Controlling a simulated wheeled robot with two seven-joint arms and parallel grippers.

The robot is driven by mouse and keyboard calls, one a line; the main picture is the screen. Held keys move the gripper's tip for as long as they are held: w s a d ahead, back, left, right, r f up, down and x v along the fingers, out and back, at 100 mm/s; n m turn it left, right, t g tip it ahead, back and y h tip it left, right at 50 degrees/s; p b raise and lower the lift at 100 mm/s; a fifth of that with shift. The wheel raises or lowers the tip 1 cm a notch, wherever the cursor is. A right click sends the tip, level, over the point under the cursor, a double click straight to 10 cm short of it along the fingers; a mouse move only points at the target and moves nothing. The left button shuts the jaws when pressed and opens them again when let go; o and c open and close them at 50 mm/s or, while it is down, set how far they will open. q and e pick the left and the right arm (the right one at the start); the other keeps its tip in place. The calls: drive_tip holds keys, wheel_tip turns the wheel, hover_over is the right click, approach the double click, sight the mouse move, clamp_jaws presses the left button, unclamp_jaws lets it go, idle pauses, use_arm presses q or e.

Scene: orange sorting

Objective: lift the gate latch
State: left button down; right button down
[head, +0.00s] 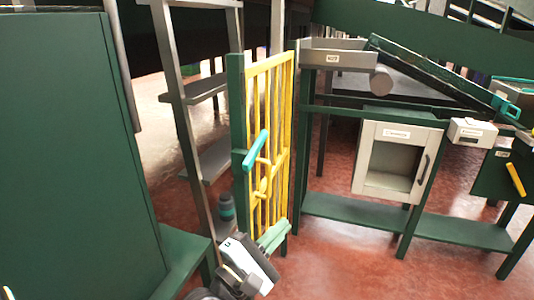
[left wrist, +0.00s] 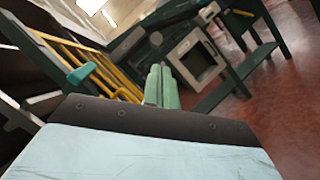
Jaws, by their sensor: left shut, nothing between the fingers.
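The yellow barred gate (head: 284,150) stands upright beside a dark green post (head: 238,110). A teal latch handle (head: 256,150) slants up to the right on the gate's post side, with yellow fittings just below it. My left gripper (head: 273,236) is below and slightly right of the latch, with its pale green fingers shut and empty, apart from the latch in the picture. In the left wrist view the shut fingers (left wrist: 162,88) point ahead, and the teal latch (left wrist: 82,73) lies to their left by the gate (left wrist: 92,62). My right gripper is not in view.
A tall green panel (head: 70,150) fills the left side. A grey shelf frame (head: 185,105) with a dark bottle (head: 227,207) stands behind the gate post. A white-framed box (head: 398,160) and green bench (head: 350,212) are at right. Red floor (head: 340,265) is clear in front.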

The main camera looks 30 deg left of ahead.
use_arm(q)
drive_tip(key=s+d+f+m+g+h, duration=0.2)
drive_tip(key=s+d+f+m+g, duration=0.3)
drive_tip(key=m, duration=1)
drive_tip(key=s+f+m+g+y, duration=0.3)
drive_tip(key=s+f+m+g, duration=0.2)
drive_tip(key=f+m, duration=0.2)
drive_tip(key=m, duration=0.2)
drive_tip(key=shift+a+f+m+y, duration=0.15)
drive_tip(key=shift+m+y, duration=0.25)
drive_tip(key=shift+w+d, duration=0.1)
drive_tip(key=shift+d, duration=0.25)
drive_tip(key=shift+w, duration=0.2)
